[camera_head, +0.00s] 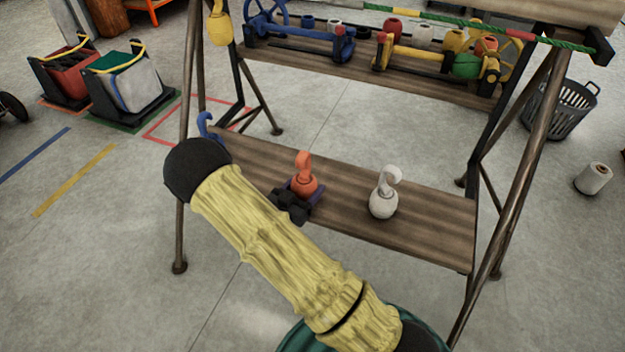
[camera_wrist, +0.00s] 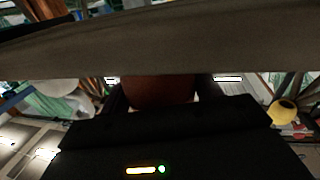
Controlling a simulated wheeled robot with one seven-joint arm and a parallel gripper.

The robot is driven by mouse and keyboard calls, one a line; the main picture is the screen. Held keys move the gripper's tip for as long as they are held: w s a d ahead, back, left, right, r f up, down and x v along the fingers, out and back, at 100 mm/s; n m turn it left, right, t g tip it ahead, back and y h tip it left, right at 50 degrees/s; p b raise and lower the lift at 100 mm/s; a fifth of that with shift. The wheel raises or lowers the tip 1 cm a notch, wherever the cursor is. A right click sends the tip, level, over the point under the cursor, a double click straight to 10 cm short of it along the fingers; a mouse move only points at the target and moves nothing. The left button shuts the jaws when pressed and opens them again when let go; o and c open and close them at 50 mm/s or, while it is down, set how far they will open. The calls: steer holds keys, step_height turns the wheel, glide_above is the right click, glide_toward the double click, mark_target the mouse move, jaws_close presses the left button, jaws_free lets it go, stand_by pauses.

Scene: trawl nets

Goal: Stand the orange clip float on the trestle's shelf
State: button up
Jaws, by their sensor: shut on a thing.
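The orange clip float (camera_head: 304,177) has a round body with a hook-shaped clip on top and looks upright at the trestle's lower shelf (camera_head: 425,222). I cannot tell whether its base touches the boards. My gripper (camera_head: 296,192) is shut on its body from the near side. In the wrist view the float shows as a dark reddish body (camera_wrist: 160,92) between the fingers; a broad brown band hides its upper part. A white clip float (camera_head: 383,198) stands on the shelf to its right. A blue clip float (camera_head: 206,126) is at the shelf's left end, partly hidden by my arm.
The upper shelf (camera_head: 330,62) carries blue and yellow winder-like frames and several spools. A yellow float (camera_head: 219,27) hangs at the upper left. A grey basket (camera_head: 560,108) and white roll (camera_head: 593,178) are right of the trestle. The shelf's right end is clear.

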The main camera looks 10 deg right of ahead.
mark_target(313, 179)
steer(key=x, duration=0.4)
steer(key=shift+b, duration=0.35)
steer(key=shift+f, duration=0.15)
steer(key=shift+a, duration=0.1)
steer(key=o, duration=1)
